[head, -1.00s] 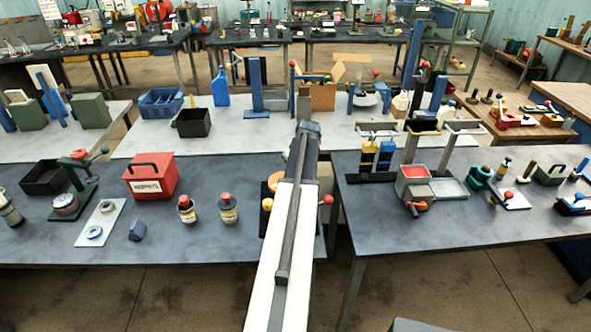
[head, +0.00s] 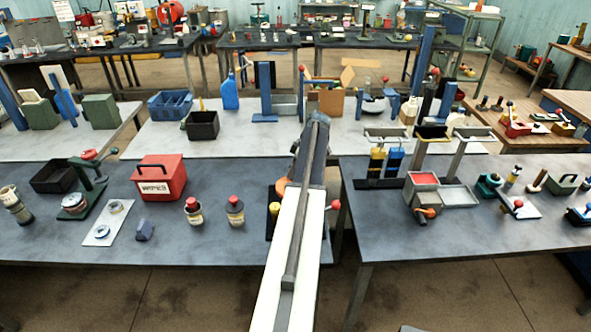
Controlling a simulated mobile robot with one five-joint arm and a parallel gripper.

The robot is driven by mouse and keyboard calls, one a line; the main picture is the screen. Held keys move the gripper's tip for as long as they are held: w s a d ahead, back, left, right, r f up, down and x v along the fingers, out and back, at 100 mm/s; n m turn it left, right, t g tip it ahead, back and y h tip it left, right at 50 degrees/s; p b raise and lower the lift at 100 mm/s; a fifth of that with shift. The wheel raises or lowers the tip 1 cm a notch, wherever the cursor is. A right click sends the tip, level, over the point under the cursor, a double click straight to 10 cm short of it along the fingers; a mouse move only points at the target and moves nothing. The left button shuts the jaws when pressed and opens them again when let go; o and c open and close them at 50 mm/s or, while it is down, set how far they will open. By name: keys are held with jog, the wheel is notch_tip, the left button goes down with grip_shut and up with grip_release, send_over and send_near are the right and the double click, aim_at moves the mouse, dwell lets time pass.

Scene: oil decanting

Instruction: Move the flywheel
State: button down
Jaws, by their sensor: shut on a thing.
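An orange rounded part (head: 281,187), which looks like the flywheel's rim, shows just left of my arm on the near grey table. My arm hides most of it. A yellow ball (head: 274,208) sits just below it and a red knob (head: 335,204) shows on the right side of my arm. My gripper (head: 308,165) is at the far end of the arm, over this device. It is shut, apparently on the flywheel, but its fingertips and the contact are hidden behind the arm.
Two red-capped bottles (head: 235,210) and a red box (head: 159,178) stand left of the device. A gap separates this table from the right table, which bears a tray stand (head: 459,198). A black bin (head: 202,125) stands on the pale table behind.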

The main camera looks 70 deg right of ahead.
jog(key=shift+w+a+n+y, duration=0.1)
jog(key=shift+w+n+y, duration=0.3)
jog(key=shift+n, duration=0.6)
jog(key=c, duration=1.2)
grip_release()
jog(key=shift+c, duration=0.2)
jog(key=p+v, duration=0.7)
jog(key=shift+r, duration=0.4)
